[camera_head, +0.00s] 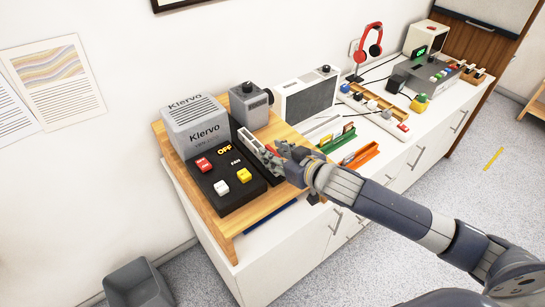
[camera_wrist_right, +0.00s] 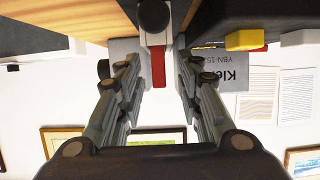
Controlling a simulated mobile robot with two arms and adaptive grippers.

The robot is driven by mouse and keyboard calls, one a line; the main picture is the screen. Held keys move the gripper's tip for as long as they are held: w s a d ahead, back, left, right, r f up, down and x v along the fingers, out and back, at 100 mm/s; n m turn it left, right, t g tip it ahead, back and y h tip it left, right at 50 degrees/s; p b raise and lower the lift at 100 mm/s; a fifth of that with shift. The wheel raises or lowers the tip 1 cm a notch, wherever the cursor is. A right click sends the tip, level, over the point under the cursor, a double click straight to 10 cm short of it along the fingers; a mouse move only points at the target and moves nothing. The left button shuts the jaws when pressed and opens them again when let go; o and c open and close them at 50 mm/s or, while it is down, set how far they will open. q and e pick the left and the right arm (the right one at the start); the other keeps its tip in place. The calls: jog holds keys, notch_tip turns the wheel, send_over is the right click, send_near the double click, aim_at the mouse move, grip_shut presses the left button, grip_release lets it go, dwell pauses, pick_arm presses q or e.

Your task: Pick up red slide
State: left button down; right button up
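The red slide (camera_wrist_right: 158,68) shows in the right wrist view as a narrow red piece under a pale holder, between the fingers of my right gripper (camera_wrist_right: 160,72). A gap shows on each side of it, and the fingers are open. In the head view my right gripper (camera_head: 272,158) is over the black slide base, just right of the button panel (camera_head: 222,182), and largely hides the red slide there. My left gripper is not in view.
A white speaker (camera_head: 308,96), green tray (camera_head: 337,141) and orange tray (camera_head: 361,155) stand to the right. A grey bin (camera_head: 137,284) is on the floor.

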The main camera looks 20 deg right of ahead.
grip_shut()
jog(key=shift+r, duration=0.15)
